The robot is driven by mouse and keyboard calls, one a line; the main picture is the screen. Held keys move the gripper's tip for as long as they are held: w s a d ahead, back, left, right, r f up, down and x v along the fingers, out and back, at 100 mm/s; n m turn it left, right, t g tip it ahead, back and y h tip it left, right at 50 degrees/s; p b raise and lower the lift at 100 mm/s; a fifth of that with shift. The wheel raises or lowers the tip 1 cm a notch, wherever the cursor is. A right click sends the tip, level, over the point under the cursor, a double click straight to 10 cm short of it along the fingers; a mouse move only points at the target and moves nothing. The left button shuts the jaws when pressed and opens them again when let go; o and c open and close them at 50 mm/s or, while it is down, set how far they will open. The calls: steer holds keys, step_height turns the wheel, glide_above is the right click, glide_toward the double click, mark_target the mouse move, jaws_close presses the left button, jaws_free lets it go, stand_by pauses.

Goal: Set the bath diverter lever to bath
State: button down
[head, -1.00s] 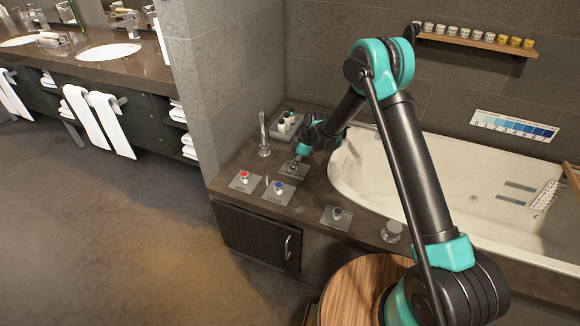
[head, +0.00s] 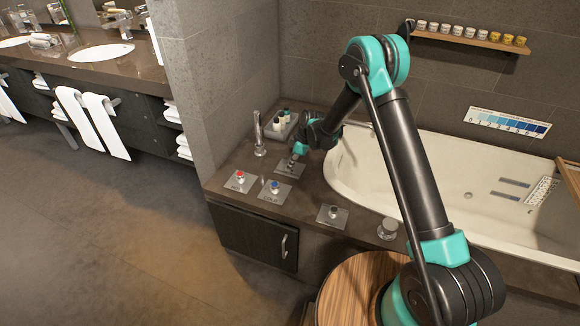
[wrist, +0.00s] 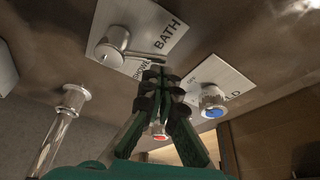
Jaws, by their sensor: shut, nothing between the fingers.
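The bath diverter is a metal knob (wrist: 112,46) with a thin lever (wrist: 143,55) on a pale plate marked BATH and SHOWER (wrist: 150,22). In the wrist view the lever points right, lying between the two words. My gripper (wrist: 160,74) is shut and empty, its fingertips close by the lever's free end; I cannot tell whether they touch it. In the head view my gripper (head: 294,158) is low over the diverter plate (head: 289,169) on the tub deck and hides much of the lever.
A red-topped knob (head: 240,176) and a blue-topped knob (head: 275,185) stand on plates in front. A tall spout (head: 259,135) and a tray of bottles (head: 281,123) are behind. Another control (head: 332,212) sits right. The tub (head: 350,165) lies beyond my arm.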

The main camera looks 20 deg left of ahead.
steer(key=a, duration=0.1)
steer(key=s+a, duration=0.1)
steer(key=a+r, duration=0.1)
steer(key=shift+s+a, duration=0.25)
steer(key=shift+a, duration=0.1)
steer(key=v, duration=1)
steer(key=shift+w, duration=0.2)
steer(key=shift+d, duration=0.2)
steer(key=s+d+r+m+t, duration=0.15)
steer(key=d+r+m, duration=0.25)
steer(key=d, duration=0.5)
steer(key=s+d+r+m+t+h, duration=0.1)
steer(key=s+d+r+m, duration=0.25)
steer(key=d, duration=0.55)
steer(key=s+d+r+m+t, duration=0.1)
steer(key=s+d+r+m, duration=0.2)
steer(key=d, duration=0.6)
steer(key=s+d+m+t+h, duration=0.2)
steer(key=s+d+m, duration=0.8)
steer(key=s+d, duration=0.8)
steer(key=shift+d+f+m+h, duration=0.3)
steer(key=shift+m+h, duration=0.05)
steer(key=shift+h, duration=0.05)
